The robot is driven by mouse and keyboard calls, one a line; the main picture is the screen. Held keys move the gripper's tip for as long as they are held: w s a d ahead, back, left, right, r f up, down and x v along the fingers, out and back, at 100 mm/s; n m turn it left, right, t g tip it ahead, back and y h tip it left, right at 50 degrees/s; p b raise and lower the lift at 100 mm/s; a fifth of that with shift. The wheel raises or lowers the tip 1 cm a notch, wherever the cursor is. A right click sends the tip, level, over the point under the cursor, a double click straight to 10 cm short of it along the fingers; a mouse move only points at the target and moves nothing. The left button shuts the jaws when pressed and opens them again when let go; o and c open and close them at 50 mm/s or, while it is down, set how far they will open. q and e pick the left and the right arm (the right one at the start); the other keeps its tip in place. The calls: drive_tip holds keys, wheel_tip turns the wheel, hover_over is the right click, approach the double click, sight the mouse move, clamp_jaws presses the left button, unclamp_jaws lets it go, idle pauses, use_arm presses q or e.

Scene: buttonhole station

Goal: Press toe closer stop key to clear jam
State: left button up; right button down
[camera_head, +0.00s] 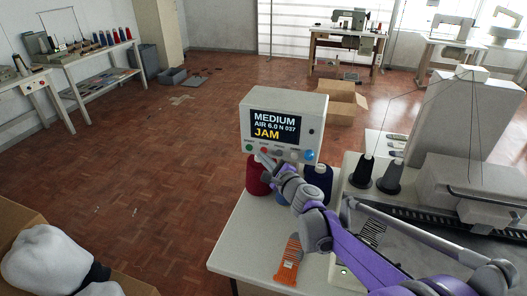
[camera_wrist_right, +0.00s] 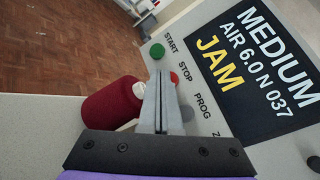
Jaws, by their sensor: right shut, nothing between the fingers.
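The control box (camera_head: 313,112) stands on the machine table, its screen reading MEDIUM, AIR 6.0 N 037 and JAM in yellow. The red stop key (camera_head: 264,150) is on its lower front, beside the green start key (camera_head: 250,147). In the right wrist view the red stop key (camera_wrist_right: 174,78), labelled STOP, shows just right of my fingertips, partly covered by them. My right gripper (camera_head: 259,157) is shut and empty, its tips close in front of the key; contact cannot be told. In the right wrist view the gripper (camera_wrist_right: 160,76) points up at the panel. My left gripper is out of view.
A dark red thread cone (camera_head: 257,176) stands below the box and close to the gripper; it also shows in the right wrist view (camera_wrist_right: 108,106). Dark thread cones (camera_head: 391,177) and the white machine (camera_head: 462,115) are at right. An orange-striped sock (camera_head: 288,262) lies in front.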

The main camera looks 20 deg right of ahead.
drive_tip(key=shift+w+d, duration=0.2)
drive_tip(key=shift+w, duration=0.1)
idle(0.6)
idle(0.3)
drive_tip(key=shift+s+a, duration=0.45)
drive_tip(key=shift+s, duration=0.2)
drive_tip(key=shift+s+a+p, duration=0.35)
drive_tip(key=shift+s+a, duration=0.35)
drive_tip(key=shift+s, duration=0.35)
drive_tip(key=shift+s+a+p, duration=0.3)
drive_tip(key=shift+s+a, duration=0.4)
drive_tip(key=shift+s, duration=0.35)
